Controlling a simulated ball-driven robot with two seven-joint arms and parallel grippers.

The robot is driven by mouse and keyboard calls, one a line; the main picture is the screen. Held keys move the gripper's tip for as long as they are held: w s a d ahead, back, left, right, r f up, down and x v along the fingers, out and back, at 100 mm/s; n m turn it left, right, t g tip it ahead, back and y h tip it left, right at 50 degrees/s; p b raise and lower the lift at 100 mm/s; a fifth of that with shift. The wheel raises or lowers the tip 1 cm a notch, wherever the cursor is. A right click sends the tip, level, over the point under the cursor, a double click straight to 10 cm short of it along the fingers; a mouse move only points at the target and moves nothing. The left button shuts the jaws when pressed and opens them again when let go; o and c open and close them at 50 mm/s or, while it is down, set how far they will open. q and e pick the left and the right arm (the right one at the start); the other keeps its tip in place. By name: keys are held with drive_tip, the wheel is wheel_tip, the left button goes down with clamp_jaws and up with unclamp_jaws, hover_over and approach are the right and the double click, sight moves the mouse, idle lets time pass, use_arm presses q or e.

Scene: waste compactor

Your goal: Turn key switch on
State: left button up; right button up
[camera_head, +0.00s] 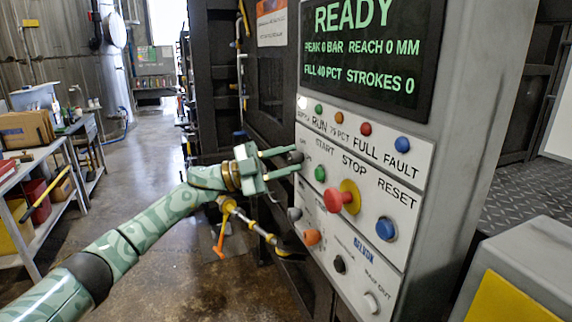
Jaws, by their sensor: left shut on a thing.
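The key switch (297,157) is a small dark knob at the upper left edge of the compactor's white control panel (395,255), left of the green START button (320,173). My left gripper (291,160) reaches in from the left with its two pale green fingers around the knob, one above and one below. It is shut on the knob. The fingers partly cover the switch, so its exact turn position cannot be told. My right gripper is not in view.
The red STOP button (336,200) on a yellow collar and the blue RESET button (386,229) stick out to the right. An orange knob (312,237) sits below. The screen (372,48) reads READY.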

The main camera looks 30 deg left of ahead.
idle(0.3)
use_arm(q)
drive_tip(key=o, duration=1)
drive_tip(key=shift+c, duration=0.2)
drive_tip(key=b+v, duration=0.3)
drive_tip(key=v, duration=1.3)
drive_tip(key=shift+a, duration=0.15)
